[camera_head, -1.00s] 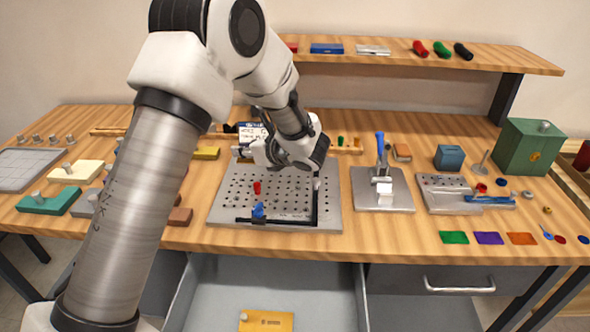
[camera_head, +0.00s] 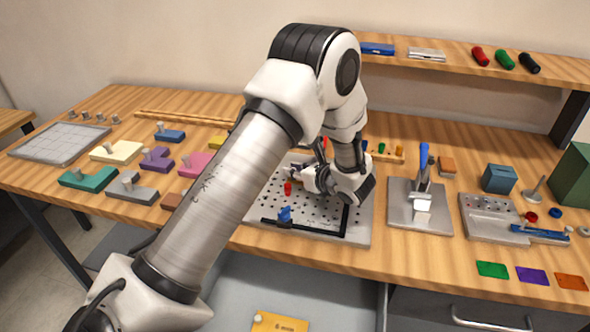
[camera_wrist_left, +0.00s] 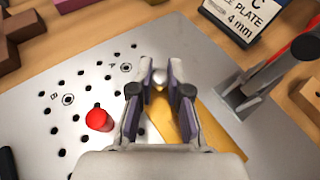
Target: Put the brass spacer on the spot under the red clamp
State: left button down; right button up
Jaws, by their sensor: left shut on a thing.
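The brass spacer (camera_wrist_left: 205,122) is a flat yellow plate with a silver knob, seen in the left wrist view. My left gripper (camera_wrist_left: 160,80) is shut on its knob, and the plate extends below and right of the fingers. In the head view, my left gripper (camera_head: 295,172) is over the perforated plate (camera_head: 362,225), beyond a red peg (camera_head: 287,188). The red clamp (camera_wrist_left: 306,43) shows its red handle and grey base at the right of the left wrist view. The spot under it is not clearly visible. My right gripper is not in view.
A blue-handled clamp (camera_head: 423,160) stands on its own plate to the right. A blue piece (camera_head: 285,214) and a black L-shaped rail (camera_head: 318,234) lie at the front of the perforated plate. An open drawer (camera_head: 240,290) holds a yellow plate (camera_head: 280,321).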

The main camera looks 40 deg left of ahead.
pick_arm(q)
jog(key=shift+s, duration=0.1)
jog(key=shift+f, duration=0.15)
jog(key=c, duration=1.1)
grip_release()
jog(key=shift+c, duration=0.2)
jog(key=shift+r, duration=0.3)
jog(key=shift+d, duration=0.4)
jog(key=v, duration=1.1)
jog(key=shift+d+b, duration=0.1)
jog(key=shift+b, duration=0.25)
